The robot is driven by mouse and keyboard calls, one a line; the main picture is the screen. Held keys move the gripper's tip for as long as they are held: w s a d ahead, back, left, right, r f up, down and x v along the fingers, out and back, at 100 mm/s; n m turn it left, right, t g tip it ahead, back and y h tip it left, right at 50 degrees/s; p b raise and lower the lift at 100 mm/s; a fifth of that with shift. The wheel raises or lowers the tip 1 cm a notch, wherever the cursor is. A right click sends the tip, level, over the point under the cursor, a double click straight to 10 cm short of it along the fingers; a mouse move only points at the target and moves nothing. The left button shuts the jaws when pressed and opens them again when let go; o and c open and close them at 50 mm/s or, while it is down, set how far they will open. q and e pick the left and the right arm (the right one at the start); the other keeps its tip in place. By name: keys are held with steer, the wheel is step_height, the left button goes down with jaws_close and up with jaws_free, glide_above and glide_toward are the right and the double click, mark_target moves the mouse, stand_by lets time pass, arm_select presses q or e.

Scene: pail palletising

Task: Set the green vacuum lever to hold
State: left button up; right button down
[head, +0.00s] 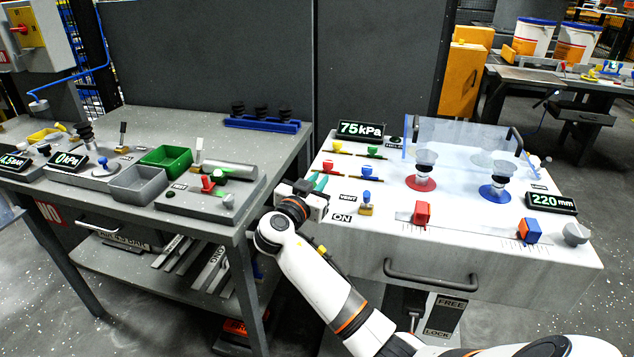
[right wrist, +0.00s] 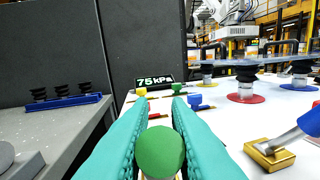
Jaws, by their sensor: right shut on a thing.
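The green vacuum lever's round knob (right wrist: 160,152) is between the teal fingers of my right gripper (right wrist: 155,135) in the right wrist view, and the gripper is shut on it. In the head view my right gripper (head: 320,183) is at the left edge of the white panel table (head: 380,240), and it hides the lever. An ON label (head: 342,217) is just in front of the gripper and a VENT label (head: 347,197) to its right. I cannot read a hold label. The display (head: 361,129) reads 75 kPa. My left gripper is not in view.
Suction cups stand on a red disc (head: 420,184) and a blue disc (head: 494,193). A grey bench (head: 215,125) is at left.

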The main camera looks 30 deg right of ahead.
steer(key=shift+w+d+r+g+y+p, duration=0.3)
steer(key=shift+y+p, duration=0.2)
steer(key=shift+p, duration=0.25)
steer(key=shift+w+d+r+g+y+p, duration=0.1)
steer(key=shift+w+d+g+y+p, duration=0.35)
steer(key=shift+y+p, duration=0.6)
steer(key=p, duration=0.1)
steer(key=g+y+p, duration=0.1)
steer(key=shift+w+d+n+p, duration=0.25)
steer(key=shift+d+n+p, duration=0.05)
steer(key=shift+d, duration=0.05)
steer(key=shift+w+d+f+g+y+p, duration=0.25)
steer(key=shift+f+g+y+p, duration=0.1)
steer(key=shift+g+p, duration=0.15)
steer(key=c, duration=1.4)
jaws_free()
steer(key=shift+o, duration=0.2)
